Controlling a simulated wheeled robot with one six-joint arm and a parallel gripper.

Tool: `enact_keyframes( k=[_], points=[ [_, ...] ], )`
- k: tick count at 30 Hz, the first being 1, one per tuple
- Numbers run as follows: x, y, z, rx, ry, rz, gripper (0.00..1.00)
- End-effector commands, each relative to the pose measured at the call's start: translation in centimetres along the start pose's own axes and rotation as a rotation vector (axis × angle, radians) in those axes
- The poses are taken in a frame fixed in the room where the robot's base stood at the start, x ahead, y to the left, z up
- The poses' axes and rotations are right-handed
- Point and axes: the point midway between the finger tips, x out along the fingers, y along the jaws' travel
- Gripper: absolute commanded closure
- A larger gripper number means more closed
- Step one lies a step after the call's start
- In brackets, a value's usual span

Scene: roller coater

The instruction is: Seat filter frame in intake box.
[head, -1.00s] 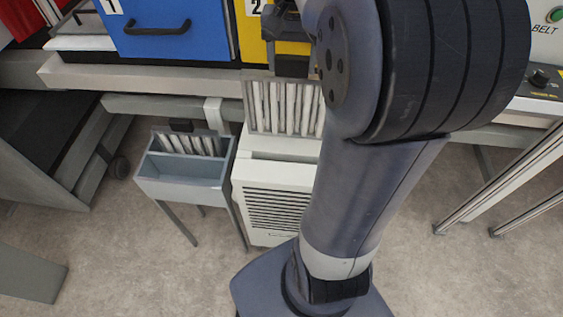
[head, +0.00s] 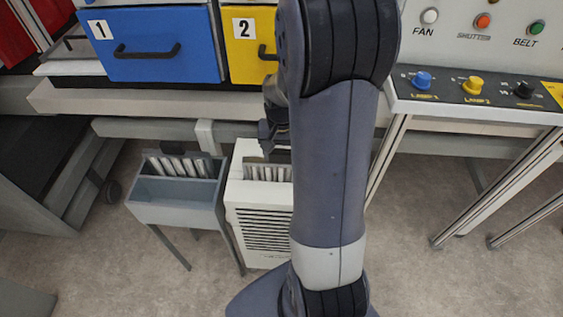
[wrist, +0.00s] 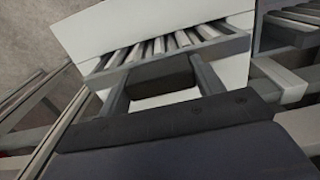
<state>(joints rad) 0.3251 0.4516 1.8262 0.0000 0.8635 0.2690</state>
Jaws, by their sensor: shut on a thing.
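The filter frame (head: 268,173), grey-edged with white pleats, stands in the top opening of the white intake box (head: 262,218). Only a short upper strip of its pleats shows above the box's front edge. How deep it sits is hidden. My gripper (head: 272,133) is directly above it, partly behind my arm. In the wrist view my gripper (wrist: 160,82) is shut on a dark block at the frame's edge, and the frame's pleats (wrist: 165,45) show just beyond the fingers. The white box (wrist: 105,30) lies behind them.
A grey bin on legs (head: 172,200) stands just left of the box and holds another pleated filter (head: 182,166). Above are a bench edge (head: 150,103), a blue drawer (head: 160,45) and a yellow drawer (head: 248,45). A control panel (head: 480,95) is at the right. Floor in front is open.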

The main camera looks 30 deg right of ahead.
Motion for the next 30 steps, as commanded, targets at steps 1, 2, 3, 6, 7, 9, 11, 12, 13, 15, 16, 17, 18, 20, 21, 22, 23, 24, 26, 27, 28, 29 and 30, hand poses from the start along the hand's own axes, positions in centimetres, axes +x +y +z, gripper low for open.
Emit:
enact_keyframes(
  k=[1,2,3,6,7,9,11,12,13,15,16,17,18,20,21,22,23,24,26,27,28,29,30],
  points=[
    [0.3,0.0,0.0,0.000,-0.001,0.000,0.84],
    [0.6,0.0,0.0,0.000,-0.001,0.000,0.84],
    [1.2,0.0,0.1,0.000,-0.003,0.001,0.84],
    [2.8,0.0,0.1,0.000,-0.005,0.001,0.84],
    [3.2,0.0,0.1,0.000,-0.003,0.001,0.84],
    [3.9,0.0,0.1,0.000,-0.003,0.001,0.84],
    [4.3,0.0,0.0,0.000,-0.001,0.000,0.84],
    [4.4,0.0,0.0,0.000,0.000,0.000,0.84],
    [4.4,0.0,0.0,0.000,0.000,0.000,0.84],
    [4.4,0.0,0.0,0.000,0.001,0.000,0.84],
    [4.4,0.0,0.0,0.000,0.001,0.000,0.84],
    [4.4,0.0,0.0,0.000,0.001,0.000,0.84],
    [4.4,0.0,0.0,0.000,0.001,0.000,0.84],
    [4.5,0.0,0.0,0.000,0.001,0.000,0.84],
    [4.6,0.0,0.0,0.000,0.001,0.000,0.84],
    [4.8,0.0,0.0,0.000,0.001,0.000,0.84],
    [4.9,0.0,0.0,0.000,0.001,0.000,0.84],
    [4.7,0.0,0.0,0.000,0.000,0.000,0.33],
    [4.7,0.0,0.0,0.000,0.000,0.000,0.29],
    [4.7,0.0,0.0,0.000,0.000,0.000,0.25],
    [4.7,0.0,0.0,0.000,0.000,0.000,0.23],
    [4.7,0.0,0.0,0.000,0.000,0.000,0.20],
    [4.7,0.0,0.0,0.000,0.000,0.000,0.17]
  ],
)
